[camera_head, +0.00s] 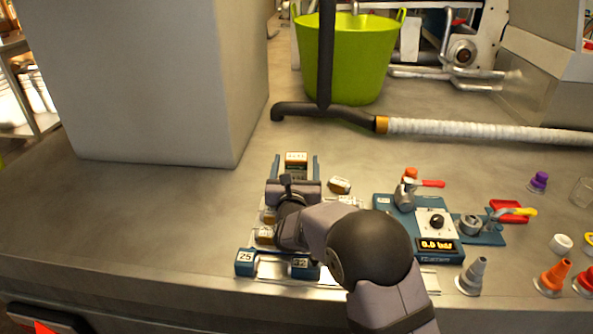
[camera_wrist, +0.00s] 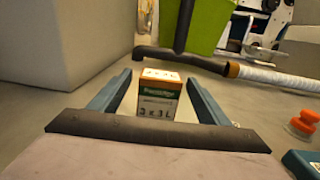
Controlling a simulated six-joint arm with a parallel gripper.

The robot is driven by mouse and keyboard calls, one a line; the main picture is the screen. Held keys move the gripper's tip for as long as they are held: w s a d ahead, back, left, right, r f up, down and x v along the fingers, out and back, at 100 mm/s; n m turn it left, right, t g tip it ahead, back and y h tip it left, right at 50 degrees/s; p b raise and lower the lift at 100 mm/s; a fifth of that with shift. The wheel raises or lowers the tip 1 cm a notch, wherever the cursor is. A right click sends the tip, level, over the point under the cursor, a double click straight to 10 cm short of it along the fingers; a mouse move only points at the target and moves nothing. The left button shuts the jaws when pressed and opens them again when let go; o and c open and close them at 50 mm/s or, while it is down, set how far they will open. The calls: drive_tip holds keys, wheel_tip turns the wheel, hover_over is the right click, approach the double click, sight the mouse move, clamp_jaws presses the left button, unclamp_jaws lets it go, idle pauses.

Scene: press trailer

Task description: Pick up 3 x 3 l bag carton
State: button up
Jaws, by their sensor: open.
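In the head view the carton (camera_head: 296,162) stands on the bench beyond my wrist. My gripper (camera_head: 296,156) is open, with its two blue fingers reaching forward on either side of the carton. In the wrist view my gripper (camera_wrist: 158,76) shows a gap between each finger and the carton. The fingers appear apart from the box. The carton's lower back is hidden.
Another small carton (camera_head: 340,185) lies just right of the fingers; more sit beside my arm. Blue blocks marked 25 (camera_head: 245,262) and 32 stand nearer. A blue pressure panel (camera_head: 430,225) is to the right. A large grey block (camera_head: 150,80) stands left, a hose (camera_head: 470,129) behind.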

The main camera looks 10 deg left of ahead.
drive_tip(key=shift+w+a, duration=0.15)
drive_tip(key=shift+w, duration=2.8)
drive_tip(key=c, duration=1.2)
